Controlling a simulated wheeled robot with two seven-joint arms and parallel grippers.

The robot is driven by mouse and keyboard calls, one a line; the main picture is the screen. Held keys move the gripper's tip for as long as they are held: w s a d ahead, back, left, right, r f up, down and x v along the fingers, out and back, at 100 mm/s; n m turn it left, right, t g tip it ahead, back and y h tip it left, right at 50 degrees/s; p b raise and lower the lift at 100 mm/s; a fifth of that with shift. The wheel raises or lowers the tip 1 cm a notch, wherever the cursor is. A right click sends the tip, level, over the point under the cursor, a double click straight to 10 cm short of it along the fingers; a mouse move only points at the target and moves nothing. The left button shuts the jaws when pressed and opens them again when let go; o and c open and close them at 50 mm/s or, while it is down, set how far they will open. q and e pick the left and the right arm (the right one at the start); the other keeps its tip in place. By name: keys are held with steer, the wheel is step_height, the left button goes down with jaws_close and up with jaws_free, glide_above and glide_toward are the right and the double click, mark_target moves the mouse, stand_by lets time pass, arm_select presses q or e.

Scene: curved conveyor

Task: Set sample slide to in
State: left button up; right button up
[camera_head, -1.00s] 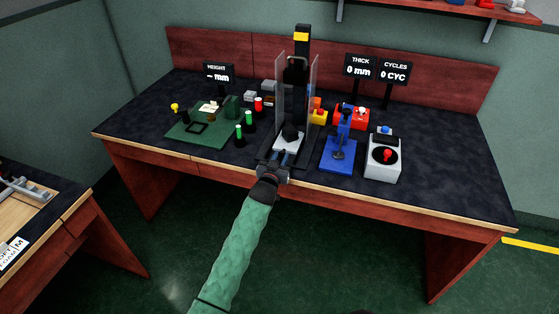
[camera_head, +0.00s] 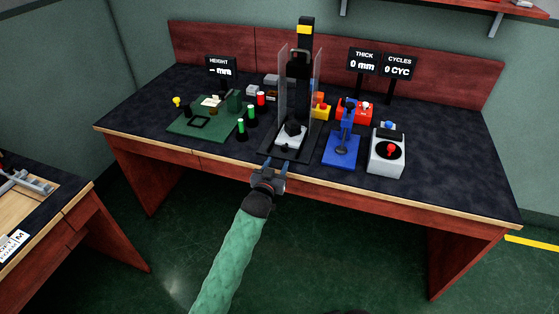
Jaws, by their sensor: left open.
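A tall black press-like machine (camera_head: 304,65) with clear side panels stands at the middle of the dark bench. At its foot is a light grey slide plate (camera_head: 290,137) with a dark round piece (camera_head: 293,128) on it and a small dark knob (camera_head: 284,148) at its front. I take this plate to be the sample slide; it sits on the machine's black base. My left gripper (camera_head: 269,167) is open and empty just off the bench's front edge, in front of the slide and apart from it. My right gripper is not in view.
Left of the machine are a green board (camera_head: 203,121) and several green- and red-topped cylinders. Right of it stand a blue lever device (camera_head: 342,148) and a grey box with a red knob (camera_head: 387,150). Displays (camera_head: 363,60) stand behind. The floor in front is free.

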arm_select(q)
steer(key=shift+s+a, duration=0.1)
steer(key=shift+s, duration=0.3)
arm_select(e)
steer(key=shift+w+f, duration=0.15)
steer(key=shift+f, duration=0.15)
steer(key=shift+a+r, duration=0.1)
